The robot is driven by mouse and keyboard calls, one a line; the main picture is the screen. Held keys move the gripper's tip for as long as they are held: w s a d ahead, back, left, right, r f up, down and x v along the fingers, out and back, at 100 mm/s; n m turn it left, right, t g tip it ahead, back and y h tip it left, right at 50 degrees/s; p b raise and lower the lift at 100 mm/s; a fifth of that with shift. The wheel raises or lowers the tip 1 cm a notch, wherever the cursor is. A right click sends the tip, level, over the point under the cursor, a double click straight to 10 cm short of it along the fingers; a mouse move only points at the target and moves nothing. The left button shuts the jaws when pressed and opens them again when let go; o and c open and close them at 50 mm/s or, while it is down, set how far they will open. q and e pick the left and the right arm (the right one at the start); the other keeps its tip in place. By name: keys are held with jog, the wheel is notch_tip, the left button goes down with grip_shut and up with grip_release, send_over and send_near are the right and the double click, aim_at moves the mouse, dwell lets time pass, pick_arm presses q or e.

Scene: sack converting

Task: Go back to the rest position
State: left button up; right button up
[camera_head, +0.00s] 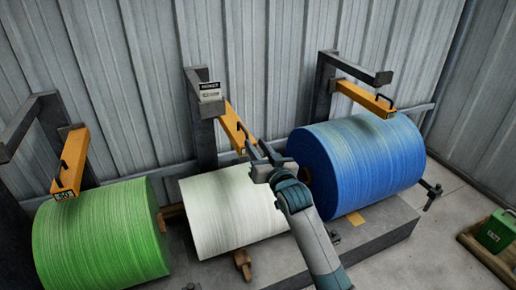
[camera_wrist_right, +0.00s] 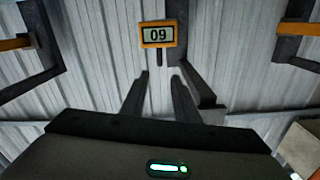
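My right gripper (camera_head: 259,156) is raised in front of the white roll (camera_head: 232,210) and the blue roll (camera_head: 370,160), near the end of the middle yellow arm (camera_head: 235,126). In the right wrist view its two dark fingers (camera_wrist_right: 158,95) stand apart with nothing between them, so it is open and empty. Past the fingertips is a yellow-framed display (camera_wrist_right: 158,34) that looks like "09" from this angle. My left gripper is not in view.
A green roll (camera_head: 100,235) lies at the left. Yellow arms on dark posts hang over the rolls, including one at the left (camera_head: 70,165) and one at the right (camera_head: 366,98). A green box (camera_head: 496,231) stands on a wooden pallet at the right. Corrugated wall (camera_head: 270,50) closes the back.

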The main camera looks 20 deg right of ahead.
jog(key=s+a+f+n+g+p, duration=0.15)
jog(key=s+f, duration=0.45)
jog(key=f, duration=0.6)
jog(key=s+a+f+g+p, duration=0.1)
jog(key=s+f+g, duration=0.3)
jog(key=f, duration=0.8)
jog(key=s+a+f+n+g+p, duration=0.1)
jog(key=s+f+g, duration=0.1)
jog(key=s+f, duration=0.8)
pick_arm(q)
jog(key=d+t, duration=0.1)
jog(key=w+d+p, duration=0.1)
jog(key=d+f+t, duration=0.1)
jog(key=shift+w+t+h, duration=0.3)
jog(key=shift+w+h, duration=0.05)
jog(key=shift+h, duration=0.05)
pick_arm(e)
jog(key=s+a+f+n+g, duration=0.1)
jog(key=s+f+g, duration=0.1)
jog(key=s+f, duration=0.9)
jog(key=s+a+f+g, duration=0.2)
jog(key=s+f+g, duration=0.1)
jog(key=s+f, duration=0.8)
jog(key=s, duration=0.5)
jog(key=shift+a+f+n+y, duration=0.3)
jog(key=shift+f+n, duration=0.05)
jog(key=shift+f, duration=0.05)
